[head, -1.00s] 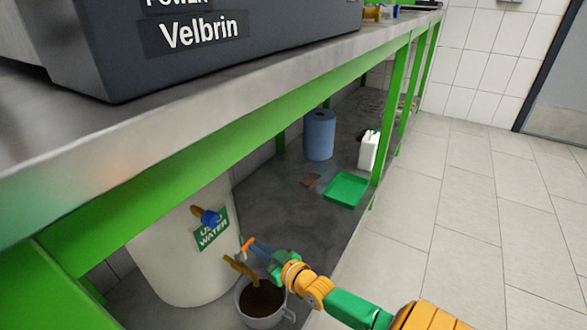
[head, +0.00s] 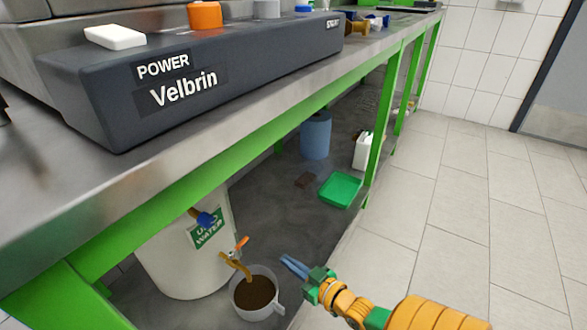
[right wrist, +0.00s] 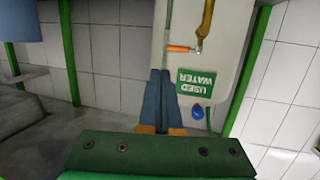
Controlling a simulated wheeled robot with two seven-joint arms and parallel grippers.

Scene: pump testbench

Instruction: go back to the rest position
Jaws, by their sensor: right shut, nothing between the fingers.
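My right gripper (head: 293,266) is shut and empty. In the head view it hangs over the lower shelf, just right of a white cup (head: 239,296) of brown liquid and apart from it. In the right wrist view its blue fingers (right wrist: 161,75) are pressed together, pointing toward the white water container (right wrist: 230,45). That container (head: 170,265) stands under the bench with a green "USED WATER" label (head: 208,230). Its brass tap (head: 234,261) with an orange handle (head: 241,242) is above the cup. My left gripper is not in view.
The steel bench top (head: 150,165) with green legs (head: 378,150) carries a dark "Velbrin" power unit (head: 110,110). On the lower shelf are a blue roll (head: 315,135), a white bottle (head: 361,152) and a green tray (head: 340,190). The tiled floor (head: 470,220) at right is clear.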

